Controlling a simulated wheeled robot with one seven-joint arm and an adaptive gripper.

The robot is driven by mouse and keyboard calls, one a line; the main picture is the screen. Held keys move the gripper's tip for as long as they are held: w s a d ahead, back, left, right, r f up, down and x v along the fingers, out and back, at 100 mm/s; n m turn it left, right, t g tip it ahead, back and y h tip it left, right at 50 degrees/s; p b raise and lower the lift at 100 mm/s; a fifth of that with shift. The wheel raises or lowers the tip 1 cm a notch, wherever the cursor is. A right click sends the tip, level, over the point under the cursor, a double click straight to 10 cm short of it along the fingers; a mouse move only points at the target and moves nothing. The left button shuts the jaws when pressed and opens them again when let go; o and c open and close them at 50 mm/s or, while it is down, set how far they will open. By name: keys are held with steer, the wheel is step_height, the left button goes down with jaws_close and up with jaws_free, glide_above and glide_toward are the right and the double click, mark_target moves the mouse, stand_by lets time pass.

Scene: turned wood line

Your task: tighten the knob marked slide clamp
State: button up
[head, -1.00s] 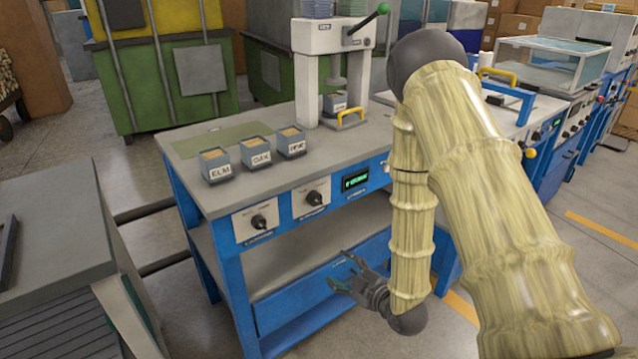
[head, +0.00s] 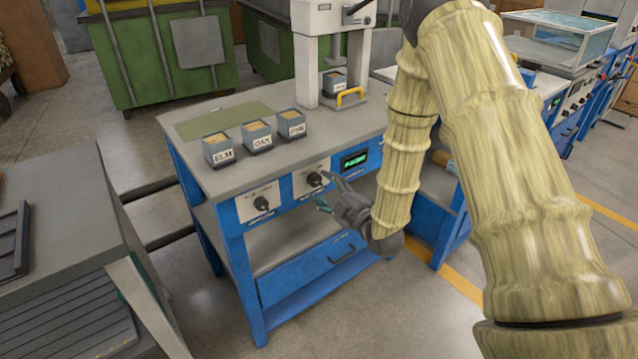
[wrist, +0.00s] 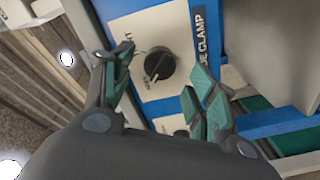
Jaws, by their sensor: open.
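The slide clamp knob (wrist: 160,67) is a round black knob on a white plate. Beside it in the wrist view is a label strip (wrist: 205,35) on which only "DE CLAMP" shows. In the head view this knob (head: 314,179) appears to be the right one of two on the blue bench front. My gripper (head: 331,192) is open and empty, its fingers spread in front of that plate. In the wrist view the knob lies between the two teal-padded fingers, farther off, with no contact visible. The plate's small lettering is not fully legible.
A second black knob (head: 262,203) is on the plate to the left. A green-lit display (head: 354,160) is to the right, partly beside my arm. Three labelled boxes of wood stand on the bench top (head: 215,184). A drawer (head: 315,265) is below. A grey cabinet (head: 60,215) stands left.

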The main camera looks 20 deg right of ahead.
mark_target(319, 183)
steer(key=shift+x, duration=1.6)
steer(key=shift+c, duration=0.5)
steer(key=c, duration=0.9)
